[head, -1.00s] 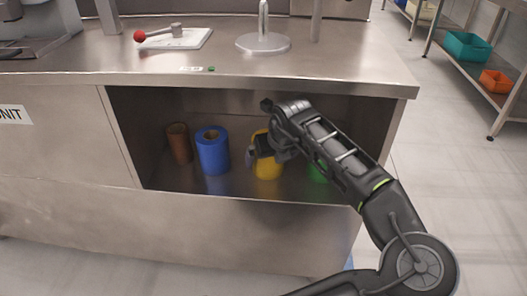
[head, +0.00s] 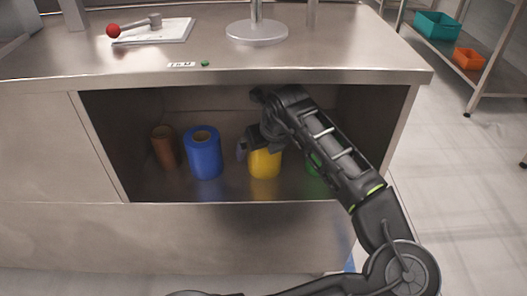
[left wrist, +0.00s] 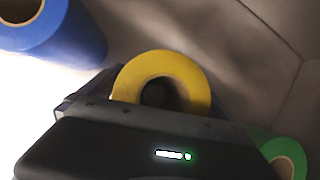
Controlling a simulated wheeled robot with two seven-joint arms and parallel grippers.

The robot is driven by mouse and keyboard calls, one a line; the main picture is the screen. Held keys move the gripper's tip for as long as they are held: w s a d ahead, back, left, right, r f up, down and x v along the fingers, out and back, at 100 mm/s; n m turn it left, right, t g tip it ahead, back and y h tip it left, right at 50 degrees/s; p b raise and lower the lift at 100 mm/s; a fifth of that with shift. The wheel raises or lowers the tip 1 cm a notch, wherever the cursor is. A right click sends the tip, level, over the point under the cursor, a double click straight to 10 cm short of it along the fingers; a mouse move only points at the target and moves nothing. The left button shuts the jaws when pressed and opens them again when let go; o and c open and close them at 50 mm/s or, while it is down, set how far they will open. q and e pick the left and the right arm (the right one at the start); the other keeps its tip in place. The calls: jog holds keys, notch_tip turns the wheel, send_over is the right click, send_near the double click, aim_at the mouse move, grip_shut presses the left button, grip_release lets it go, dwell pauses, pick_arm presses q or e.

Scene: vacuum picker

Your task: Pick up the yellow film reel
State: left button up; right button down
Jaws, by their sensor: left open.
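The yellow film reel (head: 264,165) stands upright in the open shelf under the steel counter, between the blue and green rolls. In the left wrist view its ring-shaped top and dark centre hole (left wrist: 163,78) show just past the gripper body. My left gripper (head: 258,146) is at the upper part of the reel and hides its top in the head view. The gripper is open, with the reel appearing between its fingers in the left wrist view. Whether the fingers touch it cannot be told. My right gripper is not in view.
A blue roll (head: 204,158) and a brown roll (head: 165,150) stand to the left. A green roll (left wrist: 287,155) stands to the right, mostly hidden by my arm in the head view. The counter (head: 330,55) overhangs the shelf. The compartment's front is open.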

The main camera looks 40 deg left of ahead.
pick_arm(q)
jog(key=c, duration=2)
